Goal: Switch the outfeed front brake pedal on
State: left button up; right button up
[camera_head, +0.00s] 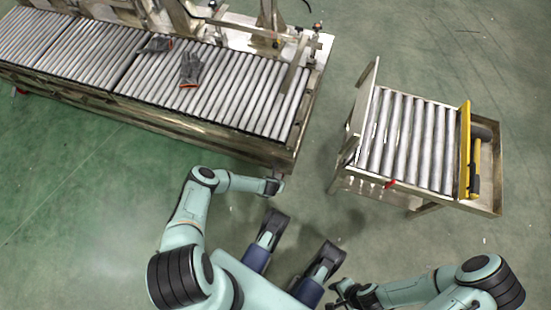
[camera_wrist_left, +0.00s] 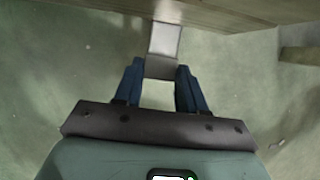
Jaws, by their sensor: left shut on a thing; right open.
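A small red pedal-like part (camera_head: 390,184) shows at the front edge of the small roller cart (camera_head: 348,150). I cannot tell whether it is the outfeed front brake pedal, or whether it is on. My left gripper (camera_head: 275,186) is low beside the right end of the long conveyor. In the left wrist view its blue fingers (camera_wrist_left: 160,72) are shut on a grey metal piece (camera_wrist_left: 165,38) that juts out from a beam (camera_wrist_left: 235,14). My right gripper (camera_head: 340,290) is open, near the bottom of the head view, apart from the cart.
The long roller conveyor (camera_head: 215,92) fills the upper left, with grey gloves (camera_head: 191,69) on its rollers. The cart carries a yellow bar (camera_head: 465,150) and a yellow-handled tool (camera_head: 476,165) at its right end. Green floor (camera_head: 90,210) is clear at left.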

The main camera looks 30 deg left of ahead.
pick_arm(q)
jog(key=shift+s, duration=0.1)
pick_arm(e)
jog(key=shift+w+r, duration=0.1)
jog(key=shift+w, duration=0.05)
pick_arm(q)
jog(key=t, duration=0.1)
jog(key=f+t, duration=0.1)
jog(key=f+t+y, duration=0.1)
jog(key=t, duration=0.1)
jog(key=shift+s+d+f, duration=0.15)
jog(key=shift+s+f, duration=0.05)
jog(key=shift+s, duration=0.1)
jog(key=shift+f+t, duration=0.55)
jog(key=shift+t, duration=0.45)
jog(key=shift+y, duration=0.3)
